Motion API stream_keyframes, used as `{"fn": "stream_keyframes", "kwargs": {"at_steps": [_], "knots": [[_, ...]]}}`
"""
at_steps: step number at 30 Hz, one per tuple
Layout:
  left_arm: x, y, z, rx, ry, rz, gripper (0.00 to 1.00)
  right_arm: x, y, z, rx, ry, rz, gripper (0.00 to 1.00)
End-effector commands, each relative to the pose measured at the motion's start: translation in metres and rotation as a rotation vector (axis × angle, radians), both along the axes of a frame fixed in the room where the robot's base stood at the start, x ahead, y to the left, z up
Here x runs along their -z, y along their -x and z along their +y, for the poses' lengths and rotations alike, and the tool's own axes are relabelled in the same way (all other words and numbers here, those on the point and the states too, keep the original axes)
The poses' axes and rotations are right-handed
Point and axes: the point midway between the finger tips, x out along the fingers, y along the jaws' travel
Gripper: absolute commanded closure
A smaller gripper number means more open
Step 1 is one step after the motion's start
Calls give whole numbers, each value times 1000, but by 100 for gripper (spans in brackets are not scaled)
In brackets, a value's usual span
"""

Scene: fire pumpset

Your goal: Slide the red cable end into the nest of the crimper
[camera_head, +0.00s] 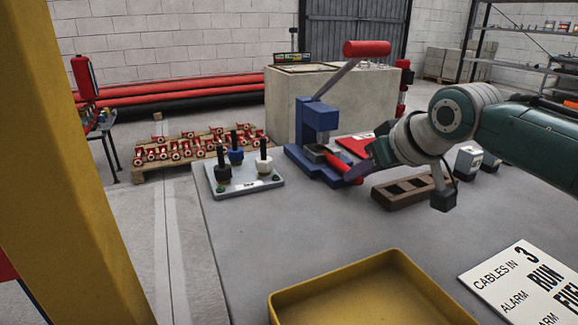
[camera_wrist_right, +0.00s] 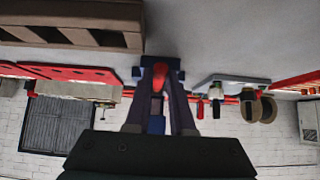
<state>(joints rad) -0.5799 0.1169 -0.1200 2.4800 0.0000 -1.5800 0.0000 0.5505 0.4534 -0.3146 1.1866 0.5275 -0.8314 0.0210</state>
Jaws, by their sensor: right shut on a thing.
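The blue crimper (camera_head: 318,118) stands on the grey table, its lever with a red handle (camera_head: 367,48) raised up to the right. My right gripper (camera_head: 374,156) is at the crimper's right side, shut on the red cable end (camera_head: 346,170). The red cable end slants from the crimper's front opening down to the right. In the right wrist view the red cable end (camera_wrist_right: 159,74) lies between my two fingers (camera_wrist_right: 158,100), in front of the blue crimper (camera_wrist_right: 174,66). I cannot tell whether its tip is inside the nest. My left gripper is not in view.
A brown slotted block (camera_head: 412,190) lies just right of the crimper. A white plate with black, blue and white posts (camera_head: 243,180) sits to its left. A yellow tray (camera_head: 365,295) and a lettered sign (camera_head: 525,285) are in front. The table between is clear.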

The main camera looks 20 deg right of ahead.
Motion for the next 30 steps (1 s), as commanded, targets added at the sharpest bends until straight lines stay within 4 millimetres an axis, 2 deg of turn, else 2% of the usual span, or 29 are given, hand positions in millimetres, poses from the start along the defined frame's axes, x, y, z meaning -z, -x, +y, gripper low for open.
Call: {"fn": "stream_keyframes", "kwargs": {"at_steps": [7, 8, 17, 25, 30], "knots": [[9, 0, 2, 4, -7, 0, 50, 1, -7, 1, 0, 0, -1, 100], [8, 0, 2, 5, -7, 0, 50, 0, -8, 1, 0, 0, 0, 77], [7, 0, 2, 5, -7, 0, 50, 0, -7, 1, 0, 0, 0, 44], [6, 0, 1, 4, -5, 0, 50, -1, -6, 0, 0, 0, 2, 43], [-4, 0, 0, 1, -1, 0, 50, -12, 3, 0, -1, 1, 1, 43]]}}
